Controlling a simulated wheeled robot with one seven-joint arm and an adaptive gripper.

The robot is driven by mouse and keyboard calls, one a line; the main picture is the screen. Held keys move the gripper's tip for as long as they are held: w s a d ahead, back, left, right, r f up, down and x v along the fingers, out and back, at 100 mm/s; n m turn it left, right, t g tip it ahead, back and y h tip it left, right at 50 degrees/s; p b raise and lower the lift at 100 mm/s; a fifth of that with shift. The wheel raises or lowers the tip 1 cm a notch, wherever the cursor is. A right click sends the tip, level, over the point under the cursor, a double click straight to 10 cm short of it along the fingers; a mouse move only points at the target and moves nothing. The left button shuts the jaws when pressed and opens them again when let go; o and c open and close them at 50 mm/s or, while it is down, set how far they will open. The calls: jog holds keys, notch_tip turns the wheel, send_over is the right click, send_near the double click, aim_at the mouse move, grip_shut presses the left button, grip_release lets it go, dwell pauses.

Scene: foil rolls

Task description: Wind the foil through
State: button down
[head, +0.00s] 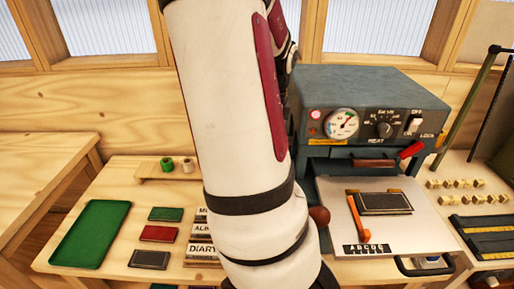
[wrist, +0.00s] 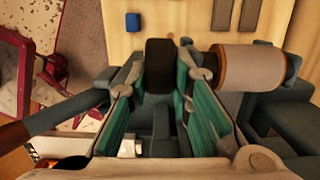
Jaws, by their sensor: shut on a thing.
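A grey-blue hot-foil press (head: 360,92) stands at the right of centre in the head view, with a dial, a heat knob and a red-tipped lever. In the wrist view, a pale roll (wrist: 250,68) with a wood-coloured rim sits just right of my gripper (wrist: 162,80). The green-padded fingers are shut on a dark block-like piece (wrist: 158,65), whose far end shows between them; whether it is a crank grip is unclear. My arm hides the gripper and the press's left side in the head view. No strip of foil can be made out clearly.
A dark book (head: 384,203) lies on the press's pale plate with an orange strip beside it. A green tray (head: 90,234), small coloured books and two small spools (head: 177,165) are on the left of the bench. Brass pieces (head: 468,190) lie at right.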

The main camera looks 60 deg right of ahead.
jog(key=shift+d+t+y+b, duration=0.1)
jog(key=shift+t+y+b, duration=0.3)
jog(key=shift+t+b, duration=0.3)
jog(key=shift+s, duration=0.1)
jog(key=c, duration=1.4)
grip_release()
jog(key=shift+c, duration=0.2)
jog(key=v, duration=1.2)
jog(key=shift+f, duration=0.1)
